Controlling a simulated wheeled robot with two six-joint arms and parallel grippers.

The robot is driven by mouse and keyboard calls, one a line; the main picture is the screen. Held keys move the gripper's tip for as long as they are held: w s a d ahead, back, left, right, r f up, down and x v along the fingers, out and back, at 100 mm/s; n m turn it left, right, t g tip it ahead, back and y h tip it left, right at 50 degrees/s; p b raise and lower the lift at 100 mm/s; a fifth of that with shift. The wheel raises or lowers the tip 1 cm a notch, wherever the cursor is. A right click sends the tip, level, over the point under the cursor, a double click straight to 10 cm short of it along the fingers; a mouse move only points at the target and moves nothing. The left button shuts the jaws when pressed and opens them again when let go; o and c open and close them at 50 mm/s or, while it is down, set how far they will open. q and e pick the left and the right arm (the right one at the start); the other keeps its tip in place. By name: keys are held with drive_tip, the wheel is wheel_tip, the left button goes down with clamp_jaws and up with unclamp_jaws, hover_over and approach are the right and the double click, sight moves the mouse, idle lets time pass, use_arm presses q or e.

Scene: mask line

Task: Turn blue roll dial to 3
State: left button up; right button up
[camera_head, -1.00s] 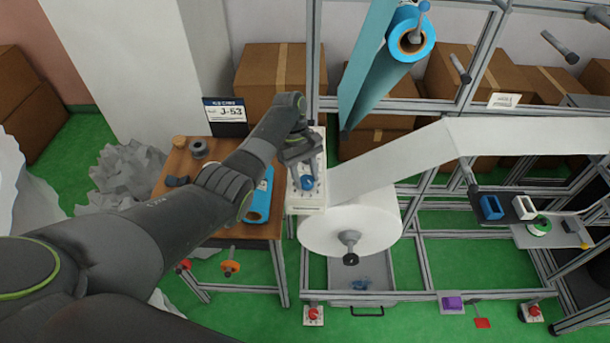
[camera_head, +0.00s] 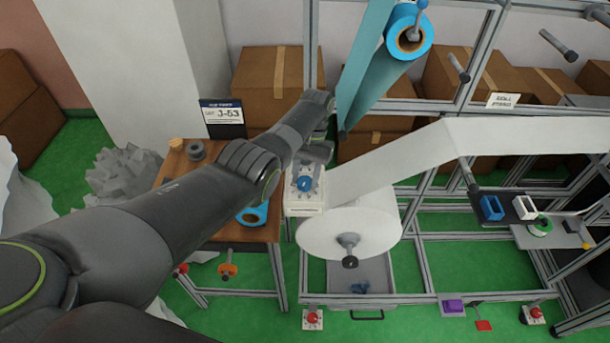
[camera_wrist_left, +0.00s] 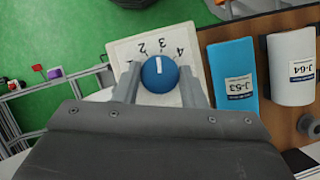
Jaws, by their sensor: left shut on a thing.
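The blue dial (camera_head: 304,184) sits on a white panel (camera_head: 306,208) at the left post of the frame. In the left wrist view, the dial (camera_wrist_left: 160,75) has a white mark pointing up, about at the 3; the 2 and 4 show on either side. My left gripper (camera_wrist_left: 160,84) is shut on the dial, one finger at each side. Its body hides the rest of the panel (camera_wrist_left: 125,46). The blue roll (camera_head: 408,32) hangs on the upper frame. My right gripper is not in view.
A white roll (camera_head: 340,225) is just below and right of the panel. A wooden table (camera_head: 240,232) with blue roll J-53 (camera_wrist_left: 233,75) and white roll J-64 (camera_wrist_left: 292,65) stands to the left. Cardboard boxes (camera_head: 265,85) line the wall.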

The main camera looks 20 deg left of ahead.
use_arm(q)
drive_tip(key=shift+r+m+y, duration=0.1)
drive_tip(key=shift+m+y, duration=0.3)
drive_tip(key=shift+m, duration=0.5)
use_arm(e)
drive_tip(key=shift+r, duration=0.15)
use_arm(q)
drive_tip(key=o, duration=1)
